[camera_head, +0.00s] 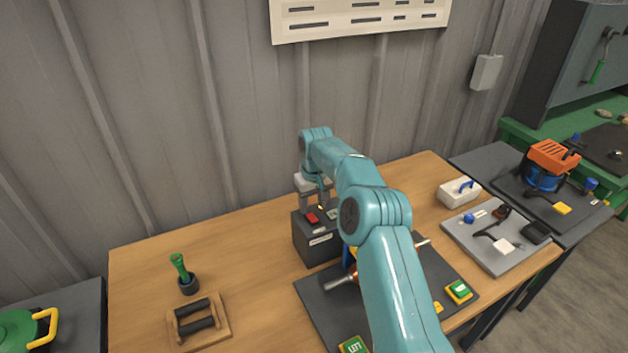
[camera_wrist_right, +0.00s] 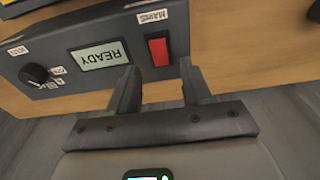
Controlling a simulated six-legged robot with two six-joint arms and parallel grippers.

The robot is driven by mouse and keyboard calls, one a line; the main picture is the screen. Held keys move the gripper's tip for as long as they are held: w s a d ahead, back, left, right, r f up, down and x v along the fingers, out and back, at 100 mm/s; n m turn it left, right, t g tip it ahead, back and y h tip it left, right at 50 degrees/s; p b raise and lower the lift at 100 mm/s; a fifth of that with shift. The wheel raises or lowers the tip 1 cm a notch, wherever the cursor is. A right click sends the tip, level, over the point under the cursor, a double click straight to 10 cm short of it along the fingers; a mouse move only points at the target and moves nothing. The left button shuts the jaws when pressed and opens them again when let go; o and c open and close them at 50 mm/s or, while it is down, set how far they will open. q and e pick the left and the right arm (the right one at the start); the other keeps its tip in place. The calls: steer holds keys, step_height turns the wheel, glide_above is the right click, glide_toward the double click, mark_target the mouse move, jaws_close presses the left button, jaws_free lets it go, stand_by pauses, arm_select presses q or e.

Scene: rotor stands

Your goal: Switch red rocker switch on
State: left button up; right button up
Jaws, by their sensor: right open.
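The red rocker switch (camera_head: 312,217) sits on top of a dark control box (camera_head: 310,247) at the back of the wooden table. In the right wrist view the red rocker switch (camera_wrist_right: 158,51) shows on the box panel, right of a display reading READY (camera_wrist_right: 99,56). My right gripper (camera_head: 322,203) is over the box, by the switch. In the wrist view the right gripper (camera_wrist_right: 158,75) is open, with its two fingers apart and the switch just beyond and between their tips. Nothing is between the fingers. I cannot tell whether they touch the panel. My left gripper is not in view.
A dark mat (camera_head: 315,296) with a metal rod lies in front of the box, partly behind my right arm. A black knob (camera_wrist_right: 35,74) is on the panel. A green-handled tool (camera_head: 180,267) and a wooden frame (camera_head: 222,325) stand left. A grey tray (camera_head: 500,262) is right.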

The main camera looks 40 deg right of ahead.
mark_target(315, 221)
step_height(315, 221, up, 13)
steer(key=s, duration=0.1)
steer(key=shift+s+a+f, duration=0.15)
steer(key=shift+s+a, duration=0.05)
steer(key=shift+a, duration=0.05)
steer(key=shift+f, duration=0.1)
stand_by(0.5)
